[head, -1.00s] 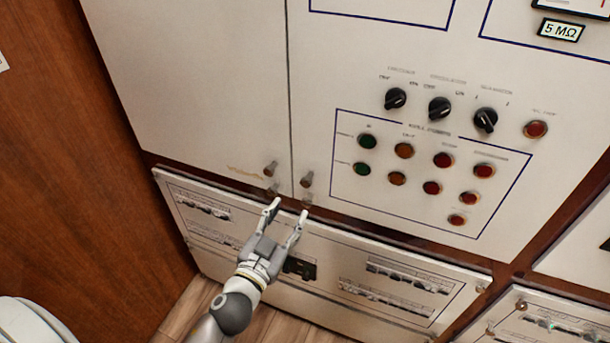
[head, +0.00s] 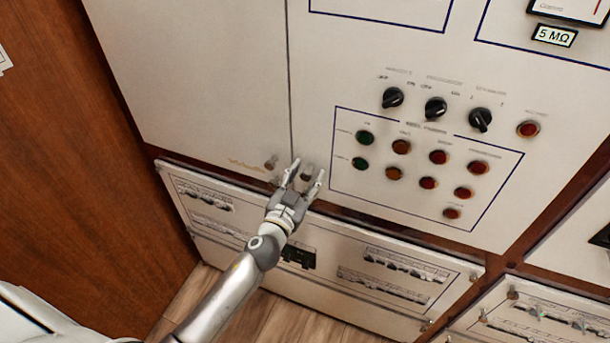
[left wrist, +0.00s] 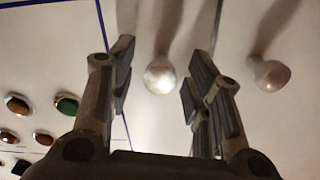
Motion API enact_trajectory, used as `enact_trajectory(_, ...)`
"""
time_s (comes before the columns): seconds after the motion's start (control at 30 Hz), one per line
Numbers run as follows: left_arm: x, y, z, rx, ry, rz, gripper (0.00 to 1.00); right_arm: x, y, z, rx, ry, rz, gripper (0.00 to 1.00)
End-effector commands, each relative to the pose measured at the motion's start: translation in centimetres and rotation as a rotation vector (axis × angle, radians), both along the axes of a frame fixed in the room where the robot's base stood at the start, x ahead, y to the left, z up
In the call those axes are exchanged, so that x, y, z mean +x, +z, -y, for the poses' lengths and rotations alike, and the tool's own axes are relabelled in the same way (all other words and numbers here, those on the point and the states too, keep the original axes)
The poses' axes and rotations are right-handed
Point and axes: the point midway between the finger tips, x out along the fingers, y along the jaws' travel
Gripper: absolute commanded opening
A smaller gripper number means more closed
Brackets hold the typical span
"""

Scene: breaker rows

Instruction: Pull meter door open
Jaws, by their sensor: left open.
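The pale right-hand door (head: 380,60) carries switches, lamps and a meter at its top right. Its small round knob (head: 306,172) sits near its lower left corner. My left gripper (head: 305,174) is open, with its fingers on either side of this knob. In the left wrist view the knob (left wrist: 160,76) shows between the open fingers (left wrist: 158,85), with clear gaps on both sides. Whether the fingers reach past the knob's head is hard to tell. The door looks shut, flush with the left panel. My right gripper is not in view.
The plain left panel (head: 190,80) has its own knob (head: 271,162) close beside my gripper; it also shows in the left wrist view (left wrist: 268,74). A breaker panel (head: 330,260) lies below. A brown wooden wall (head: 70,150) stands at left.

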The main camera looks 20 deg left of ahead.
Motion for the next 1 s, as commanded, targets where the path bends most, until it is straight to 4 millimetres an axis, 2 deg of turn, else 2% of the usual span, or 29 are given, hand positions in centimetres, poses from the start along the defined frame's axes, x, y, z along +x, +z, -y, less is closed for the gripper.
enact_trajectory(0.23,0.06,-0.01,0.02,0.0,0.0,0.0,0.46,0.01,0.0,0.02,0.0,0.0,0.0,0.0)
enact_trajectory(0.6,0.03,-0.01,0.02,0.0,0.0,0.0,0.0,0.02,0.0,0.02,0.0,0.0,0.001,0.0)
enact_trajectory(1.0,0.19,-0.06,0.26,-0.001,0.001,0.0,0.0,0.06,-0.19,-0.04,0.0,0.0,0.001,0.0)
